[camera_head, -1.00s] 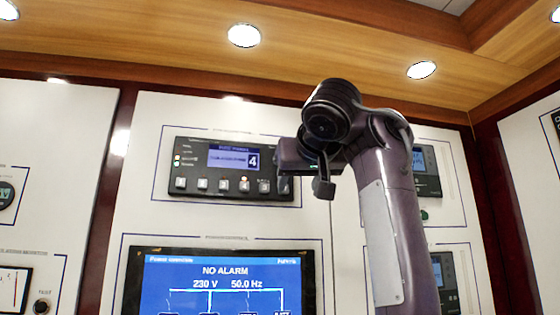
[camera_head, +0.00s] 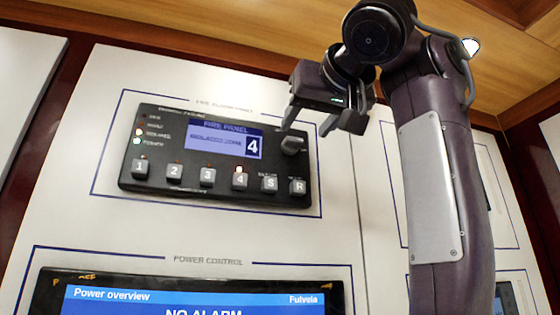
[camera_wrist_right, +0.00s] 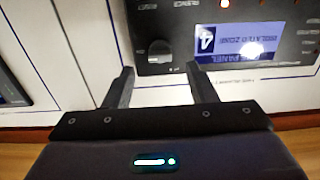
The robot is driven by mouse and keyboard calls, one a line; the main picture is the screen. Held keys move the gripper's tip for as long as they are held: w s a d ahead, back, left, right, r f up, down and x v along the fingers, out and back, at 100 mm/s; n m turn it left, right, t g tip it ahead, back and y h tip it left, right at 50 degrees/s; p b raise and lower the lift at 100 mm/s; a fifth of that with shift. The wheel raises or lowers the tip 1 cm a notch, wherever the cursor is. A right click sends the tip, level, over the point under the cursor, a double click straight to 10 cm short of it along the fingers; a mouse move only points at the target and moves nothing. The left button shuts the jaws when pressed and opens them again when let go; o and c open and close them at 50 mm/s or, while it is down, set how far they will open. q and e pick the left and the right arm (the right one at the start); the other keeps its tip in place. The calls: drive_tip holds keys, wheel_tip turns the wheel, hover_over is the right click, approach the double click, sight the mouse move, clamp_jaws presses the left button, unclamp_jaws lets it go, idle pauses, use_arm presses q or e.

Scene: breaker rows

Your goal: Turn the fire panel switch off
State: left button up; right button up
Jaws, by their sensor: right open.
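The fire panel (camera_head: 220,190) is a dark box on the white wall, with a blue screen reading "Isolated zone 4" and a row of numbered buttons. Its switch looks like the dark rotary knob (camera_head: 292,146) at the right end of the panel. My right gripper (camera_head: 307,127) is open, just in front of and above the knob. In the right wrist view, which is upside down, the knob (camera_wrist_right: 160,50) lies beyond and between the two fingertips (camera_wrist_right: 160,70). It appears free of both fingers. My left gripper is out of view.
The button with a lit lamp above it is button 4 (camera_head: 240,179). Below the panel is a power control screen (camera_head: 190,299). More instruments are on the wall at the right, partly behind my right arm.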

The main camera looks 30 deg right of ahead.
sight(296, 138)
drive_tip(key=shift+w+d+r, duration=0.1)
drive_tip(key=shift+w+r, duration=0.05)
drive_tip(key=shift+w, duration=0.15)
drive_tip(key=p+x, duration=0.2)
drive_tip(key=x, duration=0.1)
drive_tip(key=p+x, duration=0.2)
drive_tip(key=x, duration=0.1)
drive_tip(key=shift+r+p, duration=0.2)
drive_tip(key=shift+p, duration=0.2)
drive_tip(key=shift+s, duration=0.3)
drive_tip(key=shift+s+r, duration=0.1)
drive_tip(key=c, duration=0.5)
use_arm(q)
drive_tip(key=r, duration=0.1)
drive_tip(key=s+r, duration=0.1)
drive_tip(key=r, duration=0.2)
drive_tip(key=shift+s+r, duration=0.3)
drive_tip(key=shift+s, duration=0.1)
use_arm(e)
drive_tip(key=c, duration=0.5)
